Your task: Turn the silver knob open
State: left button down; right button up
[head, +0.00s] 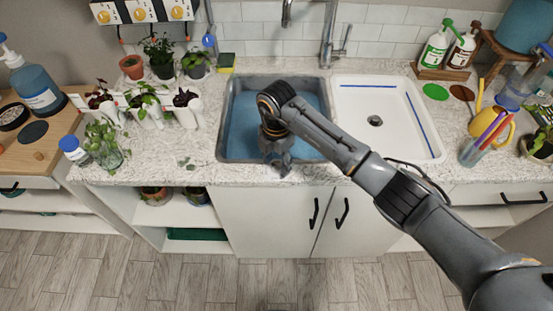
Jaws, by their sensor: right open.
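A silver tap (327,38) stands behind the double sink, with a silver handle (345,40) on its right side. Which part is the silver knob, I cannot tell for sure. Three dials with yellow centres (140,14) sit on white panels on the wall at the top left. My right gripper (278,160) points down at the front edge of the left sink basin (238,95), well in front of the tap. It is open, and I see nothing held in it. My left gripper is out of view.
Potted plants (162,55) stand at the back left, and white planters (187,112) further forward. Soap bottles (434,48) and a yellow watering can (492,115) are on the right.

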grip_shut()
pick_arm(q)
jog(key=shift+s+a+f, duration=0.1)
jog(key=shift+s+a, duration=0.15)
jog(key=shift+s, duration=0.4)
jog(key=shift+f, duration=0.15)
pick_arm(e)
jog(key=shift+f, duration=0.1)
jog(key=n+b, duration=0.5)
jog(key=shift+f+n, duration=0.15)
jog(key=shift+n, duration=0.15)
jog(key=n+b, duration=0.9)
pick_arm(q)
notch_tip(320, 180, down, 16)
jog(key=b, duration=0.2)
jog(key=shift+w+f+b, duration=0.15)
jog(key=shift+b, duration=0.2)
pick_arm(e)
jog(key=shift+n, duration=1.7)
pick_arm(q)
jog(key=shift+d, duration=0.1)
pick_arm(e)
jog(key=shift+r, duration=0.2)
